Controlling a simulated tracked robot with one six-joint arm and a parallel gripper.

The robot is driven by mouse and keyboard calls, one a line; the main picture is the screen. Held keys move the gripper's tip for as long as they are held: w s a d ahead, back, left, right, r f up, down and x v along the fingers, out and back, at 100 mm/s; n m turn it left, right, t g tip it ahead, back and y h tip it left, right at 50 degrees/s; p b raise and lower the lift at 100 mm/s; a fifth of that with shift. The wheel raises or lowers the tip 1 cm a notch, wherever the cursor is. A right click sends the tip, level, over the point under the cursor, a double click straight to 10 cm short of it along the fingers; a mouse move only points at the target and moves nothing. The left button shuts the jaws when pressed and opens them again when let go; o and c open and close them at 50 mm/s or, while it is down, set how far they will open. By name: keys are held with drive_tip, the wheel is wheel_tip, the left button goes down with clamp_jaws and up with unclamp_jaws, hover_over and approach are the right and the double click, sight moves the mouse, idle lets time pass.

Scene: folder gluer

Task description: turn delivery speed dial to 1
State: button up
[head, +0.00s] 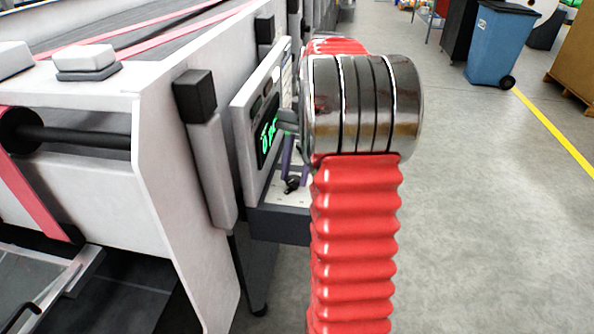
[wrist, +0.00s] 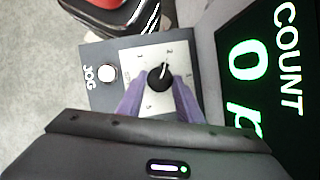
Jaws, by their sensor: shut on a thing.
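The speed dial (wrist: 160,77) is a black round knob with a white pointer mark, on a pale square plate (wrist: 150,101) with numerals around it. In the wrist view the pointer aims up and slightly right, near a numeral that looks like 2. My gripper (wrist: 160,84) has purple fingers, one on each side of the knob, shut on it. In the head view the dial (head: 292,185) is small and dark, below the purple fingers, on the plate beside the machine. My red and metal arm hides part of the panel there.
A white JOG button (wrist: 107,73) sits left of the dial plate in the wrist view. A dark COUNT display (wrist: 262,85) with green digits is at the right. The machine's white side (head: 165,180) stands left of my arm; grey floor is open at right, with a blue bin (head: 497,45) far back.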

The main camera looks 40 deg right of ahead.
drive_tip(key=shift+w+r+n, duration=0.1)
drive_tip(key=shift+w+n, duration=0.15)
drive_tip(key=shift+n, duration=0.45)
drive_tip(key=o, duration=1)
drive_tip(key=v, duration=1.3)
drive_tip(key=shift+w+r, duration=0.3)
